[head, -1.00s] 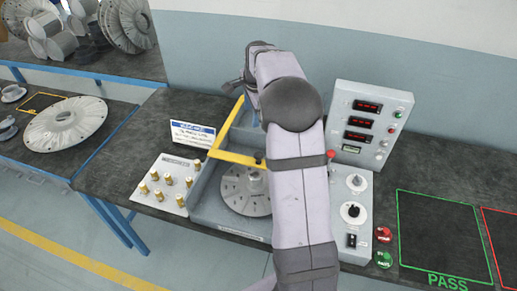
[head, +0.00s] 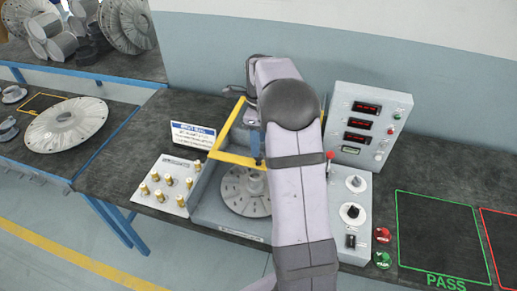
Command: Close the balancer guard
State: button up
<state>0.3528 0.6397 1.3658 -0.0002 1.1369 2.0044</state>
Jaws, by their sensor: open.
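The balancer guard (head: 235,159) is a yellow-edged frame at the back of the grey balancer (head: 208,206), behind and above the rotor. It looks raised and tilted; its right part is hidden behind my arm. The grey disc-shaped rotor (head: 240,190) sits uncovered in the balancer, its right side hidden by my arm. My gripper (head: 250,97) is at the far end of my arm, by the guard's upper left edge. It is open, but its fingers are mostly hidden, so I cannot tell whether it touches the guard. A narrow blue-grey piece (head: 257,146) shows by the guard's front bar.
A tray of brass weights (head: 168,184) stands left of the balancer, with a sign (head: 193,135) behind it. A display box (head: 370,125) and a knob panel (head: 352,205) stand on the right. The green PASS area (head: 440,235) is empty.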

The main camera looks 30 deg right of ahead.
jog(key=shift+f+p, duration=0.75)
jog(key=shift+f, duration=1.55)
jog(key=shift+c, duration=0.3)
grip_shut()
jog(key=shift+a, duration=0.1)
jog(key=s+a+b, duration=0.2)
jog(key=s+a, duration=1.1)
jog(key=shift+s+a, duration=0.2)
jog(key=shift+s, duration=0.1)
